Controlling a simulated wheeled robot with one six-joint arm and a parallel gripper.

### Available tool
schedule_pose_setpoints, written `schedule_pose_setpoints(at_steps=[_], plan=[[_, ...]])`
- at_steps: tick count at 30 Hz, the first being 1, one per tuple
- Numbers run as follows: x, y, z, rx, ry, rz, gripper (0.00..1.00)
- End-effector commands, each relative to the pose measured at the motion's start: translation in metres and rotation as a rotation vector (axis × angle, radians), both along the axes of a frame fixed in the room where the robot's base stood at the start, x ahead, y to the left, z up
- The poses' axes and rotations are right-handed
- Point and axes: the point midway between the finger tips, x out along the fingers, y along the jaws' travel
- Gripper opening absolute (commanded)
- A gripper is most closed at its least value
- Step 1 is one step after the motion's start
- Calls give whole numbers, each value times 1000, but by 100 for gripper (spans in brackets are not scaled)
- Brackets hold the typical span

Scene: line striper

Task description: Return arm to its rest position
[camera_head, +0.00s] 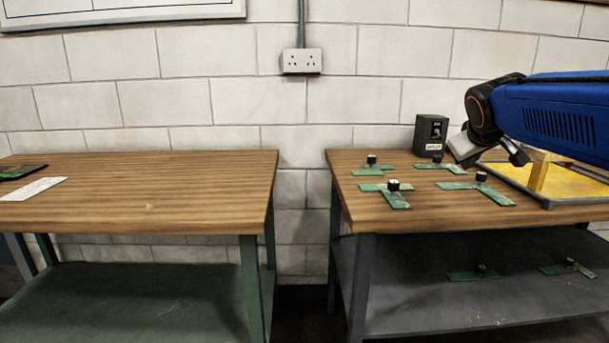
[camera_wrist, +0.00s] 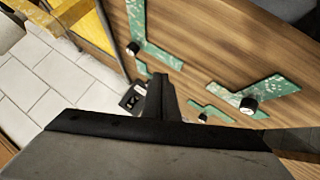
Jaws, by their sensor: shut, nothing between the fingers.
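My gripper (camera_head: 519,156) hangs over the right workbench (camera_head: 300,165), in front of the black block and beside the yellow tray, at the end of my blue arm, which comes in from the right. In the wrist view its dark fingers (camera_wrist: 159,82) are together with nothing held. Several green L-shaped plates with black knobs lie on the right workbench, one (camera_head: 478,186) below my gripper and another (camera_head: 388,190) to its left. The wrist view shows some of these plates too (camera_wrist: 255,97).
A yellow tray (camera_head: 551,205) with a grey rim and an upright yellow post (camera_head: 538,172) stands close on the right. A black block (camera_head: 431,132) stands at the bench's back. More plates (camera_head: 472,275) lie on its lower shelf. The left bench (camera_head: 150,195) is mostly clear.

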Motion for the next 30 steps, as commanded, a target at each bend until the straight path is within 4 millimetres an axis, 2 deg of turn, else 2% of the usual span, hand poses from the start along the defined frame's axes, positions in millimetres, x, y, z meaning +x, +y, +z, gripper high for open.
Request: schedule_pose_setpoints(at_steps=[5, 8, 15, 21, 25, 30], plan=[[-44, 17, -30, 64, 42, -11, 0], [-78, 31, -57, 118, 78, -20, 0], [-180, 69, -137, 266, 190, -50, 0], [-258, 96, -205, 377, 286, -74, 0], [-293, 108, -236, 427, 333, -86, 0], [-315, 115, -256, 459, 363, -94, 0]])
